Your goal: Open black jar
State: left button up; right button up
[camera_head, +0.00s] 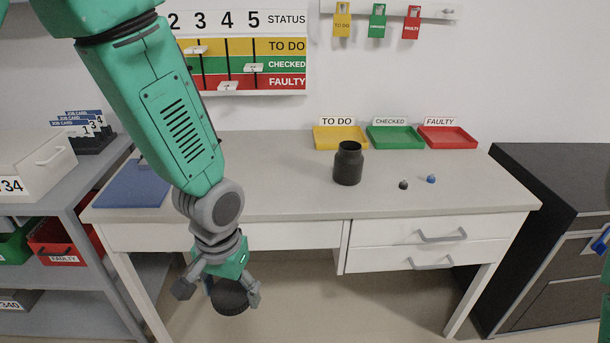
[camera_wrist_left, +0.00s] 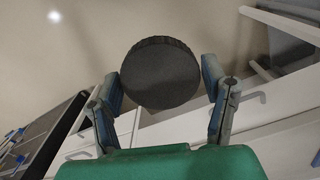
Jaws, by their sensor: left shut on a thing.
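The black jar (camera_head: 348,164) stands upright on the table, right of the middle, with its open mouth showing and no lid on it. My left gripper (camera_head: 222,290) is in front of the table's front edge, below the tabletop and left of the jar. It is shut on a round black lid (camera_head: 229,300). In the left wrist view the lid (camera_wrist_left: 161,74) shows as a dark disc with a ridged rim, between the two fingers (camera_wrist_left: 163,88). My right gripper is not in view.
Yellow, green and red trays (camera_head: 340,147) (camera_head: 394,147) (camera_head: 447,147) line the table's back edge. A small black piece (camera_head: 403,185) and a small blue piece (camera_head: 431,179) lie right of the jar. A blue mat (camera_head: 132,186) is at the left. Drawers (camera_head: 430,240) sit under the right side.

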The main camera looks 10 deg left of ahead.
aim_at(348, 162)
jog(key=k+z, duration=0.2)
jog(key=z, duration=0.95)
jog(key=i+j, duration=0.15)
jog(key=j, duration=0.35)
jog(key=i+j+z, duration=0.1)
jog(key=j, duration=0.4)
jog(key=i+j+z, duration=0.1)
jog(key=j, duration=0.4)
jog(key=i+j, duration=0.15)
jog(key=j, duration=0.35)
